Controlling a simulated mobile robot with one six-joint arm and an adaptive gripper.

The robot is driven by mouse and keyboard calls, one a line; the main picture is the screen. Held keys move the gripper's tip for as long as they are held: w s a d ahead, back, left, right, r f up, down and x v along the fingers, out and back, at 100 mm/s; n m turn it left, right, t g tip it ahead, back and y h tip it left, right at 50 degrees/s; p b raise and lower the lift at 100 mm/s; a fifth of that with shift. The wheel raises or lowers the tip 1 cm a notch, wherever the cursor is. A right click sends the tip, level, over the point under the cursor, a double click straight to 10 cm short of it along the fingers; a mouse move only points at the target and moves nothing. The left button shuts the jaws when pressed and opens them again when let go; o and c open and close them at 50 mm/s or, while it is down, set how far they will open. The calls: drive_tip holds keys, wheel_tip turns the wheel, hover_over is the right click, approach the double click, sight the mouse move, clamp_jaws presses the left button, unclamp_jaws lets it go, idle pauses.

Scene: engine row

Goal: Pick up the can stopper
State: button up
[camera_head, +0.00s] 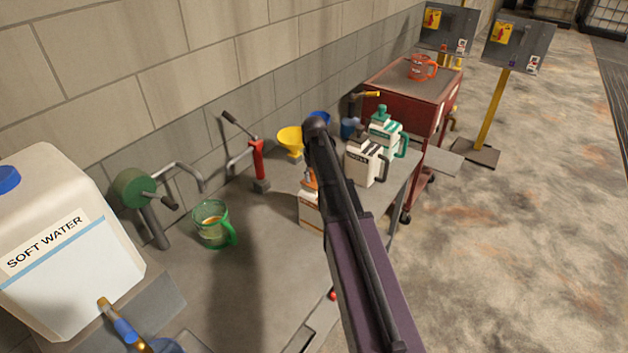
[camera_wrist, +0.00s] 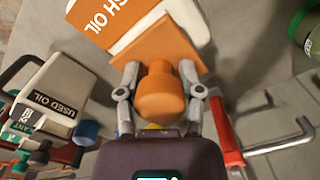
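An orange can stopper (camera_wrist: 161,92) sits on the orange top (camera_wrist: 158,50) of a white can whose orange side shows the letters "SH OIL" in the wrist view. My gripper (camera_wrist: 159,72) has one finger on each side of the stopper, with what looks like a narrow gap to it. I cannot tell for certain whether either finger touches it. In the head view my arm covers most of the can (camera_head: 310,212) and hides my fingers. Only a small bit of orange shows above the can there.
A "USED OIL" can (camera_head: 365,162), a green-capped can (camera_head: 384,132) and a yellow funnel (camera_head: 291,139) stand close by on the bench. A red-handled tool (camera_head: 258,160), a green jug (camera_head: 212,225) and a large "SOFT WATER" canister (camera_head: 70,250) are to the left.

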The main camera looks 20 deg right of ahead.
clamp_jaws()
drive_tip(key=shift+r, duration=0.1)
wheel_tip(320, 180, up, 3)
drive_tip(key=p, duration=0.3)
drive_tip(key=s+d+r+p, duration=0.1)
drive_tip(key=s+d, duration=0.1)
drive_tip(key=s, duration=0.5)
drive_tip(key=s+d+p, duration=0.1)
drive_tip(key=s, duration=0.7)
drive_tip(key=shift+s+d+r, duration=0.3)
drive_tip(key=shift+d+r, duration=0.05)
drive_tip(key=shift+r, duration=0.05)
drive_tip(key=shift+o, duration=2.1)
unclamp_jaws()
clamp_jaws()
drive_tip(key=shift+r+p, duration=2.5)
